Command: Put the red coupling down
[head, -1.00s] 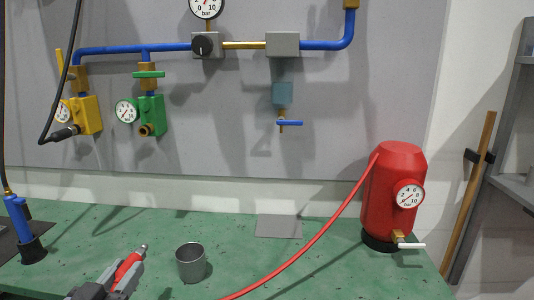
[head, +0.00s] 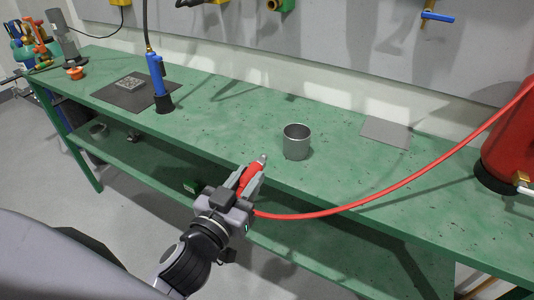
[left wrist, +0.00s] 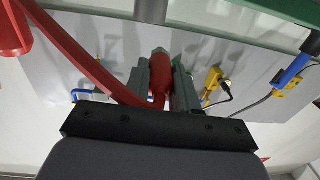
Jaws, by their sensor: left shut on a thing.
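My left gripper (head: 251,179) is shut on the red coupling (head: 250,177), which has a grey metal tip pointing away from me. In the head view they are at the front edge of the green workbench (head: 220,118), left of and nearer than a metal cup (head: 296,143). I cannot tell the exact height above the bench. In the left wrist view the red coupling (left wrist: 159,75) sits between the two grey fingers. A red hose (head: 375,198) runs from behind the gripper to the red tank (head: 510,145). My right gripper is not in view.
A grey plate (head: 387,133) lies on the bench near the wall. An orange ring (head: 75,73) is farther left. Bench top between the blue tool and cup is clear.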

